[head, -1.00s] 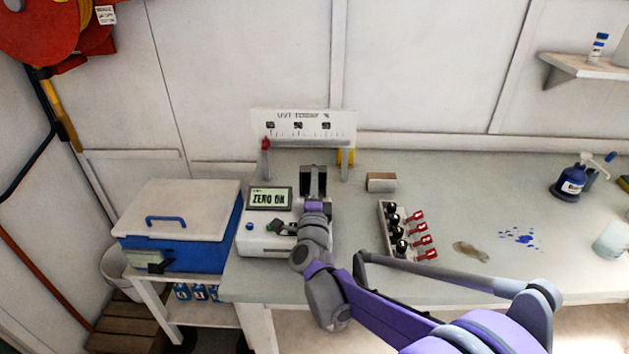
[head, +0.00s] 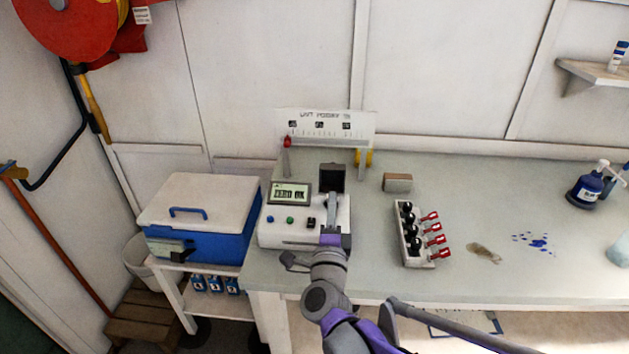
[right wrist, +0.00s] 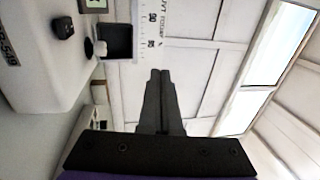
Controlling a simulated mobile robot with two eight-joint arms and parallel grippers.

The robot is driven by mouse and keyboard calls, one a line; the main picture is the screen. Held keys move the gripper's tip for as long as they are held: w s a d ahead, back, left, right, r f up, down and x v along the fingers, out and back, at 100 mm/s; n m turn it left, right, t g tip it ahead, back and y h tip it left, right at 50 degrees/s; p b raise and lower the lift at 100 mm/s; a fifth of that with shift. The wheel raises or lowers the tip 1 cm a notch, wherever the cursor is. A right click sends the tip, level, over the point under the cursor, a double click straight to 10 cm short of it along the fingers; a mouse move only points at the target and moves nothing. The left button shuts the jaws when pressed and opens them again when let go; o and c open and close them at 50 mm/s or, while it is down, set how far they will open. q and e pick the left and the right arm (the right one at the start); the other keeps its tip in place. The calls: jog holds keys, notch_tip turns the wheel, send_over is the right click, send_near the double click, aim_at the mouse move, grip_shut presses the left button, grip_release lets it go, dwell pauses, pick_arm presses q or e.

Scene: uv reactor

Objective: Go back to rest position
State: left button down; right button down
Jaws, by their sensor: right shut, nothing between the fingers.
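My right gripper (head: 331,206) is in front of the white meter box at the near edge of the bench. In the right wrist view its fingers (right wrist: 160,75) are together with nothing between them. The white meter box (head: 270,238) has a lit display (head: 289,193), a blue and a green button, and an open dark lid (head: 332,177). My right arm comes up from the bottom and hides part of the box's front right. My left gripper is not in view.
A rack of dark-capped vials with red tags (head: 418,258) stands right of the meter. A blue cooler (head: 202,245) sits on a side stand at left. A small box (head: 397,183), a pump bottle (head: 586,186) and stains lie on the bench (head: 470,200). Bench middle is mostly clear.

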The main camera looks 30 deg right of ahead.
jog(key=s+a+f+n+g+y+p, duration=0.1)
jog(key=s+a+f+n+y, duration=0.1)
jog(key=a+n+y, duration=0.5)
jog(key=s+a+f+n+g+y+p, duration=0.1)
jog(key=s+a+f+n+y+p, duration=0.1)
jog(key=a+n+y, duration=0.45)
jog(key=s+d+f+n+g+h+p, duration=0.1)
jog(key=s+f+n+g, duration=0.4)
jog(key=s, duration=0.3)
jog(key=s+d+f+n+g+h+p, duration=0.1)
jog(key=s+f+n+g+h, duration=0.1)
jog(key=s+f+n+g, duration=0.3)
jog(key=s+f, duration=0.1)
jog(key=s, duration=0.3)
jog(key=shift+s+d+n, duration=0.15)
jog(key=shift+n, duration=0.2)
